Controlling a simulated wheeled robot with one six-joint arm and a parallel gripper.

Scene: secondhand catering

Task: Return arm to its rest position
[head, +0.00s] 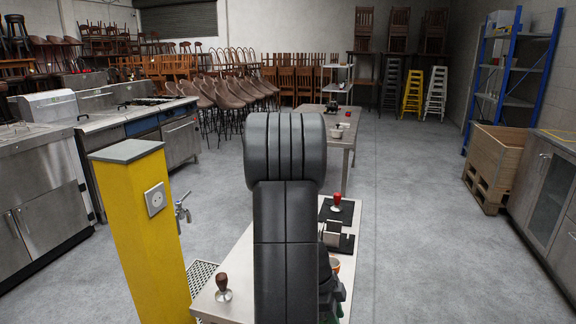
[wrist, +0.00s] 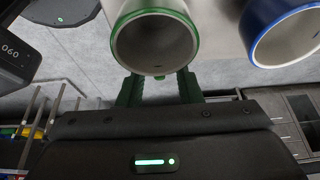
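My gripper (wrist: 160,88) shows in the wrist view, with its two green fingers standing apart and a clear gap between them. A white cup with a green rim (wrist: 153,14) is just beyond the fingers, its mouth facing the camera. It overlaps the fingertips, and I cannot tell whether they touch it. In the head view my dark arm rises in the middle, over a metal worktable (head: 238,266), and hides part of its top. The fingers are not clear there.
A blue-rimmed cup (wrist: 286,32) is beside the green-rimmed one. A wooden-handled tamper (head: 222,287) and a red-handled tamper (head: 336,202) stand on the worktable. A yellow post (head: 145,235) with a tap (head: 182,211) is close left.

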